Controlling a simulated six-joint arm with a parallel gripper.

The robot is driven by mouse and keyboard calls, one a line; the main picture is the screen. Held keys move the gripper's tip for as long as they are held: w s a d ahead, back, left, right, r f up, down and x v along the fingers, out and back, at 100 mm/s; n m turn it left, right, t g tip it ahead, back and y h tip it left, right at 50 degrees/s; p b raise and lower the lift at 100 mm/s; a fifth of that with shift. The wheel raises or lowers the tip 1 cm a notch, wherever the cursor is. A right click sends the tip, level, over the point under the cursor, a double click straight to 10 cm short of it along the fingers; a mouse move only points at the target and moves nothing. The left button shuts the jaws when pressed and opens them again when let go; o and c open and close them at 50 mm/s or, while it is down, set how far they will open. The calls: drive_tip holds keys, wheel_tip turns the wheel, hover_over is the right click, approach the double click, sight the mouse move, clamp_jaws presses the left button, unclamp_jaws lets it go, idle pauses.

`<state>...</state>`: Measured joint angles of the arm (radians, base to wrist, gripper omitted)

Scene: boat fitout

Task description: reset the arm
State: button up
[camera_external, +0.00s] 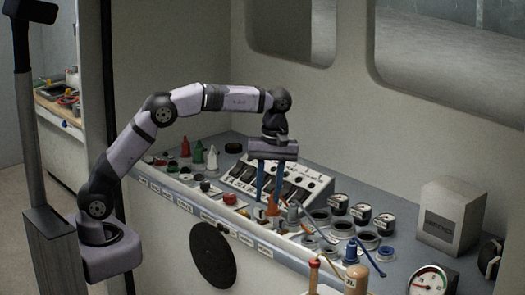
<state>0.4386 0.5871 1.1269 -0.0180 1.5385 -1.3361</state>
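My gripper (268,199) hangs from the raised arm, pointing down over the console. Its two blue fingers are parted, with a gap between them. An orange cone-like piece (272,208) shows at the fingertips; I cannot tell whether it stands between them or just behind or in front. No other object shows in the fingers. The arm arches over the left part of the console from its base at the left edge.
A white switch panel (312,188) lies behind the gripper. Several round gauges and rings stand to its right, with a grey box (449,217) farther right. Red, green and white nozzles (197,152) stand at the left. A blue-handled lever (367,258) rises at the front right.

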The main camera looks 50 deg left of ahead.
drive_tip(key=s+a+f+m+t+b, duration=0.1)
drive_tip(key=s+a+f+m+b, duration=0.5)
drive_tip(key=s+a+f, duration=1.3)
drive_tip(key=s+a+m, duration=0.1)
drive_tip(key=m, duration=0.3)
drive_tip(key=shift+s+a+f+b, duration=0.2)
drive_tip(key=shift+s+f+b, duration=0.05)
drive_tip(key=shift+f+b, duration=0.1)
